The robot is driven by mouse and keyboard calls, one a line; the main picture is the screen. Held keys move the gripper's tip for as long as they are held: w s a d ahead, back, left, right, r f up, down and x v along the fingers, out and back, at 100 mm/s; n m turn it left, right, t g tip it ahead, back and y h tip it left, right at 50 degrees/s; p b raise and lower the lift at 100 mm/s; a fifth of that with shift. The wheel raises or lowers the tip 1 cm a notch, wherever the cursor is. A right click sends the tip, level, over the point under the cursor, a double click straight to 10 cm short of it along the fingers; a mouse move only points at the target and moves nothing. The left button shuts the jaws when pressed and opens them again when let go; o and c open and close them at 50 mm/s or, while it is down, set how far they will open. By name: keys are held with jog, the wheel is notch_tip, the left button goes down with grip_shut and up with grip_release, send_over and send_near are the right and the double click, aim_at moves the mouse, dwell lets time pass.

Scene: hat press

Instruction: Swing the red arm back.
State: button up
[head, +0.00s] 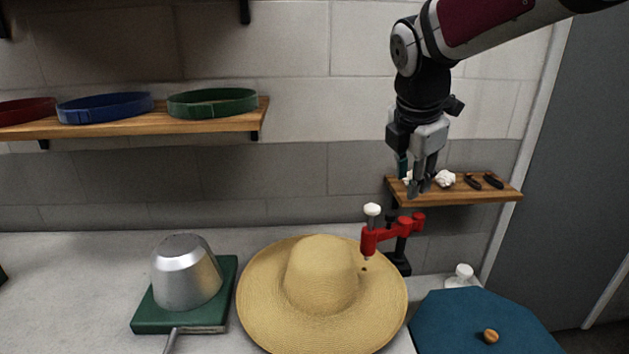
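The red arm (392,234) is a short horizontal bar on a black post (401,253) behind the straw hat (322,280). It has a white knob (372,209) on top of its left end, and that end reaches over the hat's right rear brim. A thin tip under it shows close above the brim; I cannot tell if it touches. My gripper (417,190) points down above the red arm, in front of the small wall shelf. It looks empty. Its fingers are seen partly edge-on, so their gap is unclear.
A silver metal form (186,273) sits on a green base (225,283) left of the hat. A blue board (476,318) with a wooden knob (490,336) lies right. A white-topped jar (463,273) stands behind it. The small shelf (455,194) and hatband shelf (130,125) project from the wall.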

aim_at(390, 214)
jog(key=w+d+f+n+b, duration=0.1)
jog(key=w+f+n, duration=0.5)
jog(key=w+n, duration=0.4)
jog(key=shift+m, duration=0.6)
jog(key=x, duration=0.9)
jog(key=w+x, duration=0.1)
jog(key=x, duration=0.3)
grip_shut()
